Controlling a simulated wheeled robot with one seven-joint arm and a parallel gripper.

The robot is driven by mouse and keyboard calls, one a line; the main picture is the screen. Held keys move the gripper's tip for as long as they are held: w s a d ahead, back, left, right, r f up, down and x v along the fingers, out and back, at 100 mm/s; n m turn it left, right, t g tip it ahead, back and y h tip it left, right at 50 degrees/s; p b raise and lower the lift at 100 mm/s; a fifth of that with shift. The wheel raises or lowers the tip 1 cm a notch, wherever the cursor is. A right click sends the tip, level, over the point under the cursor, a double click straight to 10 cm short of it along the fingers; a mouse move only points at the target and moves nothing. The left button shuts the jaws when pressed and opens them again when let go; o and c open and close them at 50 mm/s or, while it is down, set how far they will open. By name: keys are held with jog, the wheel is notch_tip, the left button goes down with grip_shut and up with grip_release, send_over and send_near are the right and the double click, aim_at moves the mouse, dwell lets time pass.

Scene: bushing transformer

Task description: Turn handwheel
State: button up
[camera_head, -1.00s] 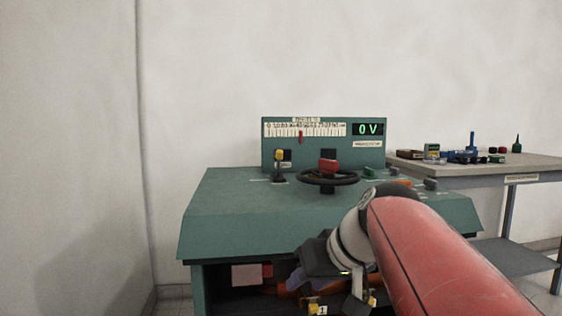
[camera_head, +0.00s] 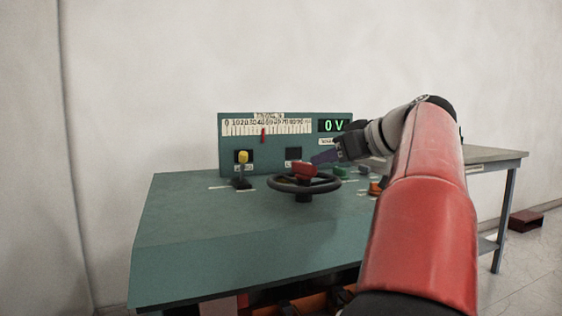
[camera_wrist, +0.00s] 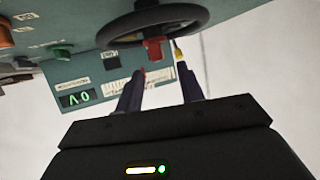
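The black handwheel (camera_head: 325,188) lies flat above the green console top, with a red knob (camera_head: 304,171) standing on its rim. In the wrist view, which is turned upside down, the wheel (camera_wrist: 190,35) is at the top and the red knob (camera_wrist: 153,48) hangs beyond the gap between my fingertips. My gripper (camera_head: 316,157) is just above and right of the knob in the head view. It is open and empty, with a clear gap between the two dark fingers (camera_wrist: 160,72) in the wrist view. I cannot tell if a finger touches the knob.
The console (camera_head: 200,230) has a yellow-topped lever (camera_head: 243,158) left of the wheel and a scale panel with a display (camera_head: 333,126) reading 0 V behind. Small green and orange knobs sit to the right. A side table (camera_head: 497,155) stands further right, partly hidden by my arm.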

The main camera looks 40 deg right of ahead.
aim_at(304, 163)
jog(key=shift+w+d, duration=0.1)
jog(key=shift+w, duration=0.65)
jog(key=x, duration=0.7)
jog(key=shift+s, duration=0.1)
jog(key=shift+c, duration=0.2)
grip_shut()
